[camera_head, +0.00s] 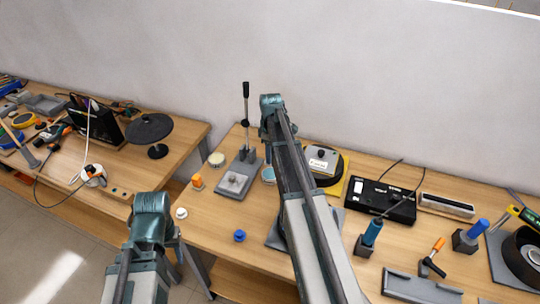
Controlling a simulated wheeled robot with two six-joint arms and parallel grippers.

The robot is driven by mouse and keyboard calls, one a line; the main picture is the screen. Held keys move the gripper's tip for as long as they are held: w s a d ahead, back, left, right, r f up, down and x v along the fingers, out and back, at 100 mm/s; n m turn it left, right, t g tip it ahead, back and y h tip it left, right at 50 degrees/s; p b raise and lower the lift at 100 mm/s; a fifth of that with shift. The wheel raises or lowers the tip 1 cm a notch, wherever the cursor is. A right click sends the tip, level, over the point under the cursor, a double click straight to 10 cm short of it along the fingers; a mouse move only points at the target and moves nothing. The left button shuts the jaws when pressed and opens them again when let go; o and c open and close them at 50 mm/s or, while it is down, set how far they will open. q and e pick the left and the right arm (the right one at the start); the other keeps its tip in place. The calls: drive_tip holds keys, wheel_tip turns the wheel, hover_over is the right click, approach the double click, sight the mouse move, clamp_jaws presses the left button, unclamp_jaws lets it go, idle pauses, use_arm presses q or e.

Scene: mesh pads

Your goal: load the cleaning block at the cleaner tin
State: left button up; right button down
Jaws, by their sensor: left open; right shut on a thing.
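Two small round tins stand near the lever press: a cream-topped one (216,158) to its left and a blue-topped one (268,174) to its right, close against my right arm. I cannot tell which is the cleaner tin. My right arm reaches up the middle of the view over the table, and its jaws are hidden behind its own links. My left arm is at the lower left, in front of the table's left end, and its jaws are hidden too. I cannot make out a cleaning block.
The lever press (235,182) has a tall upright handle. An orange block (197,182), a white knob (181,213) and a blue knob (239,236) sit on the near left table. A black box (380,201) and several tools crowd the right. Wood between the knobs is clear.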

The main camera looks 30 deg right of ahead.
drive_tip(key=shift+f+b, duration=2.4)
drive_tip(key=shift+f, duration=0.25)
drive_tip(key=shift+f+b, duration=0.5)
drive_tip(key=shift+b, duration=0.05)
wheel_tip(320, 180, up, 7)
drive_tip(key=p, duration=0.7)
idle(0.4)
